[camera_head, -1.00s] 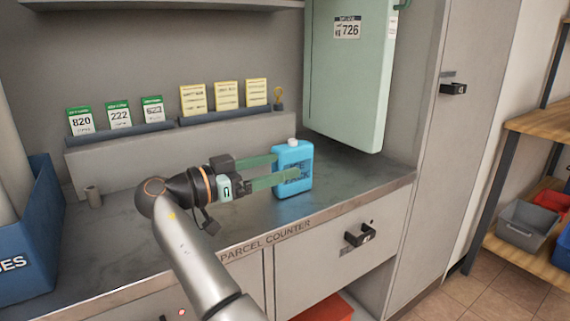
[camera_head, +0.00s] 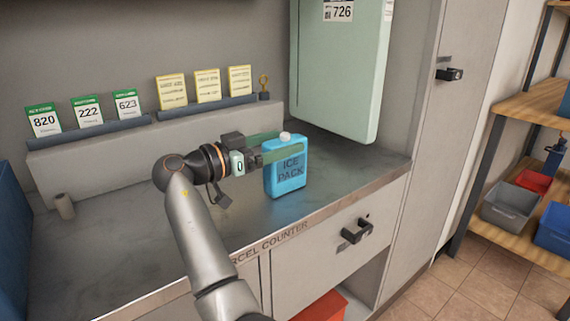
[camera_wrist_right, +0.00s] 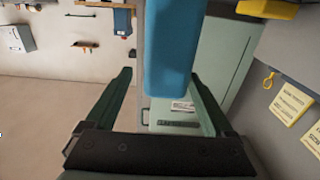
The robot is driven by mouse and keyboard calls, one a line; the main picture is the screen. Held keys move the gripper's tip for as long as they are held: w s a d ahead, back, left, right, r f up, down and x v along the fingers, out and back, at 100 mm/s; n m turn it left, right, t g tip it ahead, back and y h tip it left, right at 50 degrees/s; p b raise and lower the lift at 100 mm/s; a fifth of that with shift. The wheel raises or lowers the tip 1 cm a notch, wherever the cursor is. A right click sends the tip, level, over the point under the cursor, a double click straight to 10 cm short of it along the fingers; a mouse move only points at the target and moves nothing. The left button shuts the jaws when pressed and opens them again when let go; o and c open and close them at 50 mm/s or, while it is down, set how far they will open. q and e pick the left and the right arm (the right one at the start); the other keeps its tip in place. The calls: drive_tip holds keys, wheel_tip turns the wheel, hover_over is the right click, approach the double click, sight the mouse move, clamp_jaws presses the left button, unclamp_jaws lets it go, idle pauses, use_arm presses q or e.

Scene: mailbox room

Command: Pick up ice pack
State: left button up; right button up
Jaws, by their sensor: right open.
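The blue ice pack (camera_head: 287,174), a jug shape with a white cap and the words ICE PACK, stands upright on the parcel counter (camera_head: 121,250). My right gripper (camera_head: 291,143) is open, with its green fingers at the height of the pack's upper part, one on the near side and one behind by the cap. In the right wrist view the ice pack (camera_wrist_right: 170,50) shows between and beyond the two spread fingers (camera_wrist_right: 163,88). I cannot tell whether either finger touches it. My left gripper is not in view.
A pale green cabinet door (camera_head: 340,75) stands close behind the pack. Green and yellow cards (camera_head: 172,92) line a ledge at the back. A drawer handle (camera_head: 356,230) sticks out below the counter's front edge. The counter left of my arm is mostly clear.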

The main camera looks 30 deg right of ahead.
sight(297, 136)
drive_tip(key=d, duration=0.3)
drive_tip(key=d+p, duration=0.1)
drive_tip(key=d, duration=0.1)
drive_tip(key=shift+w+f, duration=0.15)
drive_tip(key=shift+w, duration=0.2)
clamp_jaws()
idle(0.3)
idle(0.4)
